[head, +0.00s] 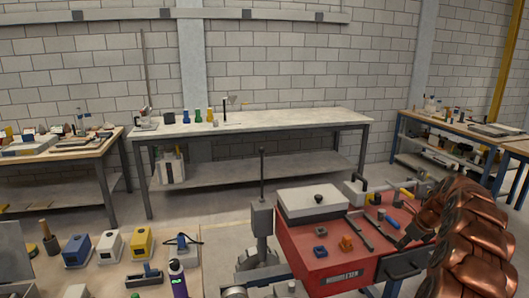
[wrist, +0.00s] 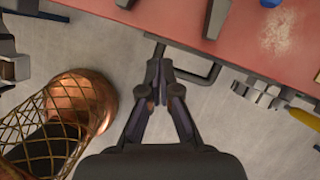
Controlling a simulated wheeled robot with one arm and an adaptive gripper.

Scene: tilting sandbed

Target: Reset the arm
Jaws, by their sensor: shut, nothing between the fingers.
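My gripper (wrist: 159,66) shows in the wrist view, pointing toward the top of the picture. Its two dark fingers meet at the tips, and nothing is between them. In the wrist view, the fingertips appear close to the dark handle on the front of a red cabinet (wrist: 270,48), with grey floor around them; I cannot tell whether they touch the handle. In the head view my copper-coloured arm fills the lower right beside the red cabinet (head: 325,262), and the gripper cannot be made out clearly there.
Tools and a white-lidded box (head: 312,201) lie on the red cabinet. A nearer table at lower left bears a yellow block (head: 138,243), a blue block (head: 77,250) and a purple-labelled bottle (head: 178,280). A long workbench (head: 285,118) stands by the wall.

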